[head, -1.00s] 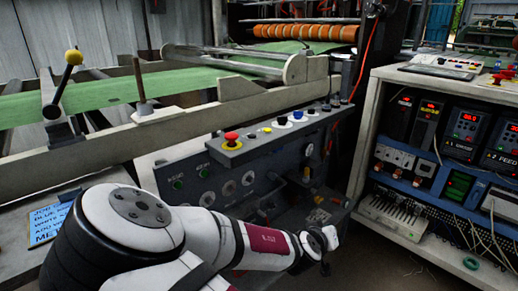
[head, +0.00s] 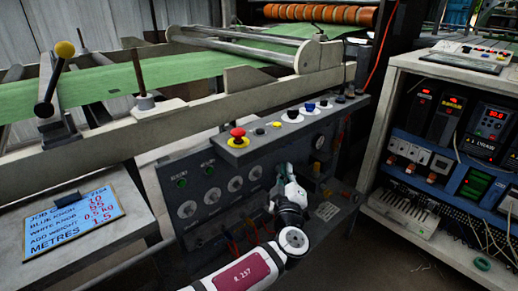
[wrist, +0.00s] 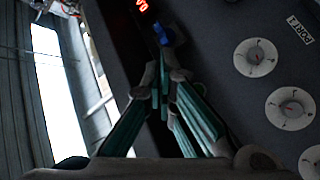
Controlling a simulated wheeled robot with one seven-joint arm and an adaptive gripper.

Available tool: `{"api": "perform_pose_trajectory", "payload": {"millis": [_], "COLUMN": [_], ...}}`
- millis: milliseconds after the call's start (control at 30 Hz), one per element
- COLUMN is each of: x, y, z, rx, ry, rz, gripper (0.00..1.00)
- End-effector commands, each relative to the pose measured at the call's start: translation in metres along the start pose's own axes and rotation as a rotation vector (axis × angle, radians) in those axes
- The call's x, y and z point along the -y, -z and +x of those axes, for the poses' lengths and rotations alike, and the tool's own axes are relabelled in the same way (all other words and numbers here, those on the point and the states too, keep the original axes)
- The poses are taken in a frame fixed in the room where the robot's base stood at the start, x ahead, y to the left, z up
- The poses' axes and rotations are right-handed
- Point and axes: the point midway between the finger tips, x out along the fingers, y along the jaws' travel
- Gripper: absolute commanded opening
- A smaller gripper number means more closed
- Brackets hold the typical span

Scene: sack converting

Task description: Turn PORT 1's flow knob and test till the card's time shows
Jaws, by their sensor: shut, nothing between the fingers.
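The control panel (head: 200,225) carries a row of white round dials with small knobs. In the wrist view a "PORT 1" label (wrist: 300,27) sits at the upper right, with the nearest dial (wrist: 256,58) beside it and another dial (wrist: 290,108) below. I cannot tell which one is the flow knob's dial. My gripper (wrist: 160,95) is shut and empty, left of these dials. In the head view my gripper (head: 285,170) is at the panel face, right of the dial row. The blue job card (head: 72,225) lies at left, reading METRES 1.5. No test button is identifiable.
A ledge above the dials holds a red mushroom button (head: 237,133) on a yellow base and several small knobs, including a blue one (head: 310,107). A rack with lit red displays (head: 490,125) stands at right. Green sheet (head: 110,85) runs across the machine behind.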

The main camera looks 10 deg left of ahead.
Motion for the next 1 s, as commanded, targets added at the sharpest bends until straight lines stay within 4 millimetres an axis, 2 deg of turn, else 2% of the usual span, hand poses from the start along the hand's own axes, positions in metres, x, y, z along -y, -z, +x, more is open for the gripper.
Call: {"api": "perform_pose_trajectory", "payload": {"millis": [367,800,1000], "x": [0.005,0.034,0.042], "y": [0.004,0.031,0.040], "z": [0.007,0.046,0.058], "rx": [0.001,0.003,0.003], "ry": [-0.001,-0.002,-0.001], "rz": [0.002,0.002,0.002], "gripper": [0.00,0.00,0.00]}}
